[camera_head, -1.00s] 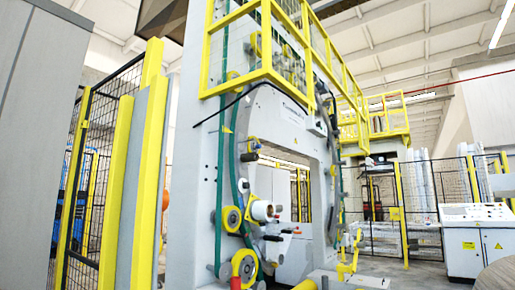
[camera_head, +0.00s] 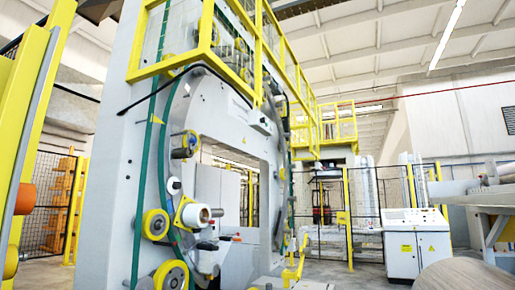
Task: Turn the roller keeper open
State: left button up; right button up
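The wrapping machine (camera_head: 115,150) stands left of centre, a pale upright frame with a large opening. On its front face a white roller (camera_head: 197,214) sticks out with a yellow piece (camera_head: 183,205) around its base. Neither of my grippers shows in the view.
Yellow-rimmed wheels (camera_head: 156,224) and a green belt (camera_head: 144,150) run beside the roller. Yellow railings (camera_head: 208,35) hang above. An orange roller (camera_head: 25,199) is at the left edge. A white control console (camera_head: 416,243) stands at right, near a large brown cylinder (camera_head: 464,276). Floor shows between machine and console.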

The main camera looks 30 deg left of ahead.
aim_at(192, 141)
jog(key=z, duration=0.45)
jog(key=i, duration=1.55)
jog(key=u, duration=0.35)
jog(key=i, duration=0.95)
jog(key=u, duration=0.65)
